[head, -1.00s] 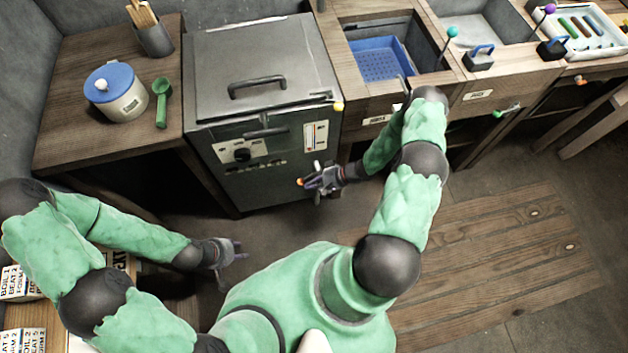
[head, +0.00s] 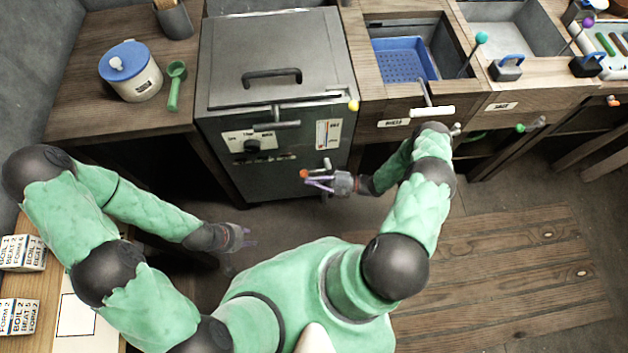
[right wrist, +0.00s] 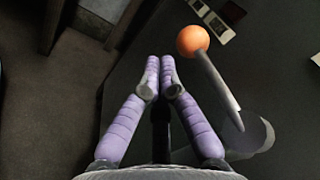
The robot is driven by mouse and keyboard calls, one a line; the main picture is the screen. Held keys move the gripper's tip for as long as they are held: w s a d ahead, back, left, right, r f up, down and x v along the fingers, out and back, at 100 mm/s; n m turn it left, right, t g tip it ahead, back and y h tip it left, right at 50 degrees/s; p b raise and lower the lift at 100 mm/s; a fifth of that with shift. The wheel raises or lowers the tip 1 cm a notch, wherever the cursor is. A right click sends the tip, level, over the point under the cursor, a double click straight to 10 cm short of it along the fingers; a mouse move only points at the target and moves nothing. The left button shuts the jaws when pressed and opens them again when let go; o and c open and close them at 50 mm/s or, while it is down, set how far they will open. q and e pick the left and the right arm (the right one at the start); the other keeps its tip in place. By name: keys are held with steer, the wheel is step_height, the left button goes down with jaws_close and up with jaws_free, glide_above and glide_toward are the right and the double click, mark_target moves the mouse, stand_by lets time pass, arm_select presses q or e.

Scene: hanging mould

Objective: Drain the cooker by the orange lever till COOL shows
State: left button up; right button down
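The grey cooker (head: 230,80) stands at the centre of the head view with its lid down. The orange lever (head: 304,174) sticks out low on its front. Its ball and metal stem (right wrist: 193,40) show large in the right wrist view. My right gripper (head: 309,181) is right beside the lever. In the right wrist view its purple fingertips (right wrist: 165,68) are together with nothing between them, left of the ball and apart from it. The cooker's gauge panel (head: 328,133) is too small to read. My left gripper (head: 250,238) hangs empty, away from the cooker, its fingers slightly apart.
A side table holds a blue-lidded jar (head: 130,72) and a green scoop (head: 175,86). A counter right of the cooker has a sink with a blue basket (head: 402,62). A yellow knob (head: 353,104) sits at the cooker's lid edge. The floor before the counter is clear.

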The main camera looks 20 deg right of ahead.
steer(key=shift+r, duration=0.1)
stand_by(0.6)
steer(key=v, duration=1.2)
steer(key=shift+s, duration=0.1)
